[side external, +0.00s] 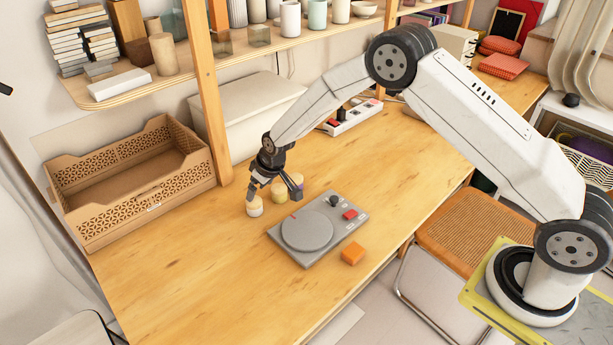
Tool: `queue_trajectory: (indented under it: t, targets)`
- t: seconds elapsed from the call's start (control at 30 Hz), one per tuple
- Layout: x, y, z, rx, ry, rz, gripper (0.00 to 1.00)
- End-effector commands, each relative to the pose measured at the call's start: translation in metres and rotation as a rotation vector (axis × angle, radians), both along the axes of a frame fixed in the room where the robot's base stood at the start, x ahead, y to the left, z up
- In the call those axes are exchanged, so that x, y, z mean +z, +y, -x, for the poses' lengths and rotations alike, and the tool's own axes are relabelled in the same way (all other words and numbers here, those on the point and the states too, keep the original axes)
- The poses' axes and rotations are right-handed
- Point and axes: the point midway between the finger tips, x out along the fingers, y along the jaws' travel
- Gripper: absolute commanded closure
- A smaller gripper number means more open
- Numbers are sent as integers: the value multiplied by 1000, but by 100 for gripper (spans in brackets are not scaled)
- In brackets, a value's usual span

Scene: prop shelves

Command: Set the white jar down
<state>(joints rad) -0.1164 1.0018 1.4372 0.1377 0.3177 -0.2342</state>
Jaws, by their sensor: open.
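A small white jar (255,209) with a tan top stands upright on the wooden table (170,270). My gripper (273,192) is just above the table, with its jaws open. Its left finger is at the white jar's upper edge; I cannot tell whether they touch. A yellowish jar (279,193) stands to the right, behind the gap between the fingers. A third jar (298,180) with a purple side is partly hidden by the right finger.
A grey turntable-like device (325,245) lies right of the jars, with an orange block (352,253) in front. An empty brown crate (110,217) stands at the left. A shelf post (205,95) and a white box (240,115) are behind. The table's front left is clear.

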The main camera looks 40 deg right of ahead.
Motion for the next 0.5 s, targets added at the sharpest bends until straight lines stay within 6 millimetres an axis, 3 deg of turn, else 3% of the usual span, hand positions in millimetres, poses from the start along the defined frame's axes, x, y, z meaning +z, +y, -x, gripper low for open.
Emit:
queue_trajectory:
  t: [0.5]
  targets:
    - [-16,3,-8,4,-3,0,0]
